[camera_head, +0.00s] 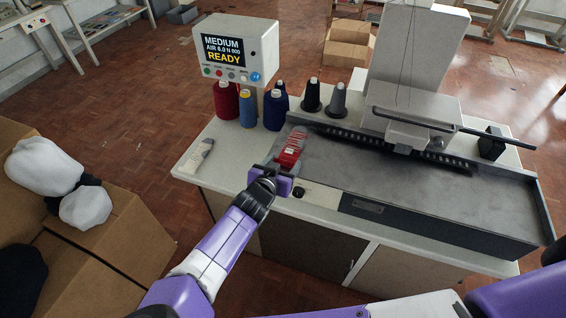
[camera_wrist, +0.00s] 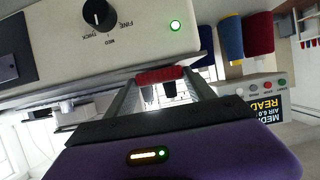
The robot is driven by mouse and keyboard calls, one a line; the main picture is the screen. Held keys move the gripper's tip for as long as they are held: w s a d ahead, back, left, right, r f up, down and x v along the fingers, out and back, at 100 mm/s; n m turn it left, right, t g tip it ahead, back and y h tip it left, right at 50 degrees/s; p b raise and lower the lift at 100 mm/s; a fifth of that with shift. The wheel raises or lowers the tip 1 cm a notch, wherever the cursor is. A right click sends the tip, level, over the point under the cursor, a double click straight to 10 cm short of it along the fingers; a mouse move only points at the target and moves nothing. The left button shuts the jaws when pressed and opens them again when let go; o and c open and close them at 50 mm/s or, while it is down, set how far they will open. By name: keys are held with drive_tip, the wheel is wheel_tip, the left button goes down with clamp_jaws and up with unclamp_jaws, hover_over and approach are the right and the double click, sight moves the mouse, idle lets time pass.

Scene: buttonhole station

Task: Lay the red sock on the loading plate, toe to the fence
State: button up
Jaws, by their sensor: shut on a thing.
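The red sock (camera_head: 290,151) is at the left end of the machine's dark grey flat bed (camera_head: 420,187), which looks like the loading plate. A grey patch lies at the sock's far end; I cannot tell whether it is part of the sock. My gripper (camera_head: 280,168) is shut on the sock's near end. In the wrist view a red edge of the sock (camera_wrist: 160,75) spans the tips of my gripper (camera_wrist: 160,82). Whether the sock touches the bed is unclear. A black toothed strip (camera_head: 450,160), perhaps the fence, runs along the bed's back.
Thread cones (camera_head: 248,107) and a display box reading READY (camera_head: 236,50) stand behind. A thickness knob (camera_wrist: 97,14) is close to my gripper. An open carton (camera_head: 110,235) stands left.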

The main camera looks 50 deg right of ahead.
drive_tip(key=shift+f, duration=0.1)
drive_tip(key=o, duration=1.3)
drive_tip(key=shift+a, duration=0.1)
drive_tip(key=b+v, duration=0.1)
drive_tip(key=v, duration=1.1)
drive_tip(key=shift+b, duration=0.35)
